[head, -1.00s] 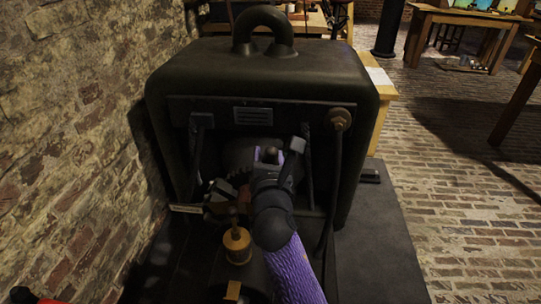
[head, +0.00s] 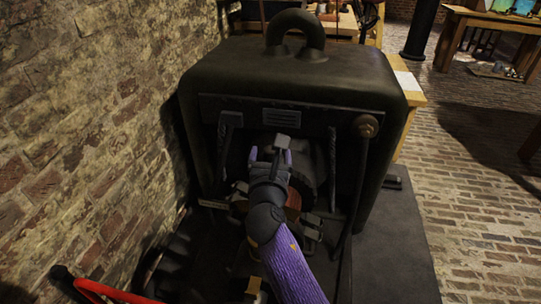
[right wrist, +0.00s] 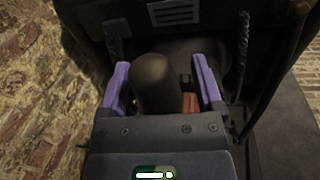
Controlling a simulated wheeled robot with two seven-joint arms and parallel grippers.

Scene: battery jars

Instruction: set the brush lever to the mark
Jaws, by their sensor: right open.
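The dark machine (head: 295,75), with a loop handle on top, stands by the brick wall. My right gripper (head: 270,155) is at its lower front, its purple fingers spread apart. In the right wrist view, the open right gripper (right wrist: 163,85) has a dark rounded knob (right wrist: 155,85) showing between its fingers, nearer the left one. It looks like the lever's knob; I see no clear contact. A dark square-ended piece (head: 287,147) shows by the fingertips in the head view. I cannot make out the mark. The left gripper does not show.
A thick cable hangs from a round fitting (head: 366,126) at the machine's right front. A reddish part (right wrist: 190,102) shows behind the knob in the right wrist view. The brick wall (head: 90,120) is close on the left; brick floor (head: 465,210) is open on the right.

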